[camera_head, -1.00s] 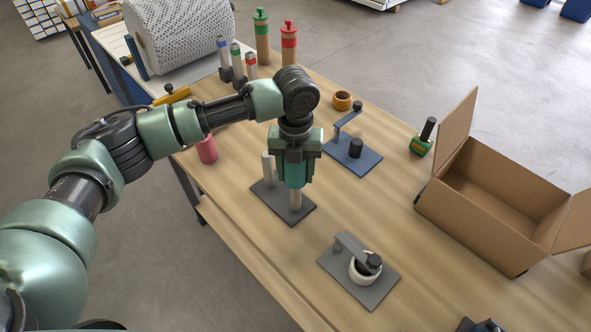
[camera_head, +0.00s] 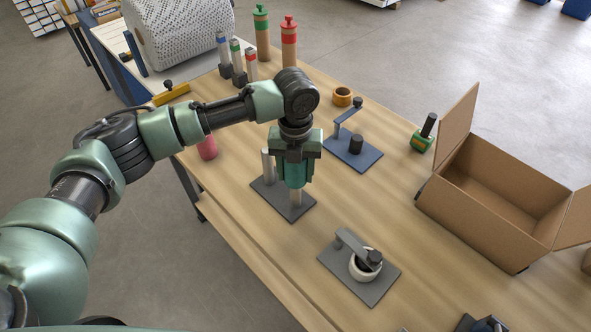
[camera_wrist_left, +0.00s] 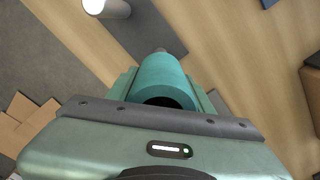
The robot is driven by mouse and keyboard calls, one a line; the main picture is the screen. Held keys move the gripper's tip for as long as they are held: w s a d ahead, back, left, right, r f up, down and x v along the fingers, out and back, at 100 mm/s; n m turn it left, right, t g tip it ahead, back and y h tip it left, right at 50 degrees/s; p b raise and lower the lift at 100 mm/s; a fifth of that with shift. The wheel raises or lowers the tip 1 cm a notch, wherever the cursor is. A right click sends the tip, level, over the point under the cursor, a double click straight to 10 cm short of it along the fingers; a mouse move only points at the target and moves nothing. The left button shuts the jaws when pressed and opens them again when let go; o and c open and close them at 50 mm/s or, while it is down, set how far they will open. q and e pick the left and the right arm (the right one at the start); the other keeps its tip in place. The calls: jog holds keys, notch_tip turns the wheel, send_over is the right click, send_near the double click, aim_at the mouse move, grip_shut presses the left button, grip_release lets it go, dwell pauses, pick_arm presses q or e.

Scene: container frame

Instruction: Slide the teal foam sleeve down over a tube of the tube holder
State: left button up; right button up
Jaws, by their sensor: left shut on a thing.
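The tube holder (camera_head: 275,204) is a dark grey plate on the wooden table with two pale upright tubes. The left tube (camera_head: 267,166) is bare. The right tube (camera_head: 296,198) shows only its lower part, directly under the teal foam sleeve (camera_head: 295,174). My left gripper (camera_head: 294,160) is shut on the sleeve and holds it upright above the plate. In the left wrist view the sleeve (camera_wrist_left: 163,80) shows its dark hollow end, with a bit of grey beyond its far end. The sleeve hides the right tube's top; how far the tube is inside cannot be told.
A grey fixture with a white ring (camera_head: 358,270) stands in front, a blue fixture (camera_head: 353,148) behind to the right. An open cardboard box (camera_head: 505,205) is at right. A pink cylinder (camera_head: 207,147) stands left. Several capped cylinders stand at the back.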

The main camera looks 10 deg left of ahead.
aim_at(295, 195)
pick_arm(q)
jog(key=shift+f+b, duration=1.9)
jog(key=shift+f, duration=2.7)
dwell(1.5)
jog(key=o, duration=1.9)
jog(key=shift+s+f, duration=0.1)
jog(key=shift+r+p, duration=3.45)
jog(key=shift+r, duration=0.1)
